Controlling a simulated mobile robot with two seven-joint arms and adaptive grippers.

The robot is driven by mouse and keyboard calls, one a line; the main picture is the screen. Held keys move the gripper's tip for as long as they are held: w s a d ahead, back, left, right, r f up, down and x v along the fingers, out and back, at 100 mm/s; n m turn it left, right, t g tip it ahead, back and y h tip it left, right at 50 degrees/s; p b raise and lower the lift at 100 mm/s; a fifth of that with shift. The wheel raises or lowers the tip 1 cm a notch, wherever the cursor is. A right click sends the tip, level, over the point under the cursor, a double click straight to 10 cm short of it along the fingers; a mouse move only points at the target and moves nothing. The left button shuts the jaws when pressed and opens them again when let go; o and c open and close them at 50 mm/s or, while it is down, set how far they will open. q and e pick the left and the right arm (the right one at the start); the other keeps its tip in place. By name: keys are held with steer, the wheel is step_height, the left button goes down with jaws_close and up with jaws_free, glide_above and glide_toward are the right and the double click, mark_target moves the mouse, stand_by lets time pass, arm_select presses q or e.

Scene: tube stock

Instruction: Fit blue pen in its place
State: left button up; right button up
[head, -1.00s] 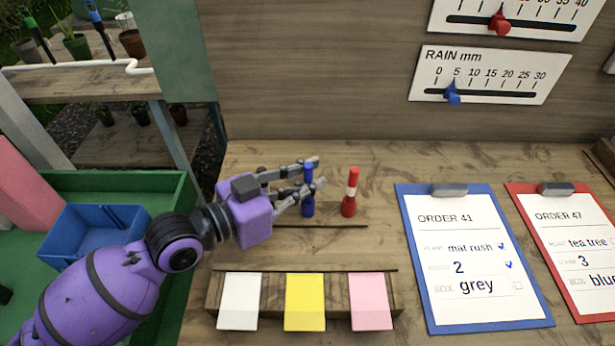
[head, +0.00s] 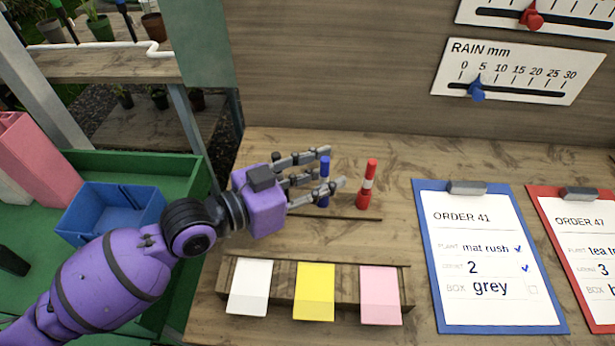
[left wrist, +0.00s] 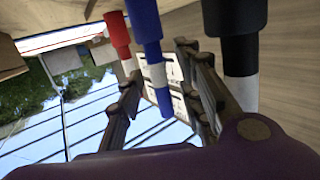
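The blue pen (head: 325,167) stands upright on the bench beside the red pen (head: 369,184). My left gripper (head: 337,168) is open, with its fingers on either side of the blue pen; the near finger hides part of it. In the left wrist view the blue pen (left wrist: 147,27) shows between the spread fingers (left wrist: 160,72), with a gap visible at least on the right side. The red pen (left wrist: 118,30) is to its left there. A black pen (left wrist: 239,55) is to its right; it is hidden in the head view. My right gripper is not in view.
A wooden holder with white (head: 250,287), yellow (head: 314,292) and pink (head: 380,295) cards lies in front. A blue clipboard (head: 425,290) and a red clipboard (head: 545,245) lie to the right. A blue bin (head: 85,222) is at left. Bare bench lies behind the pens.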

arm_select(q)
steer(key=v, duration=1.1)
steer(key=shift+s+a, duration=0.25)
steer(key=shift+a, duration=0.1)
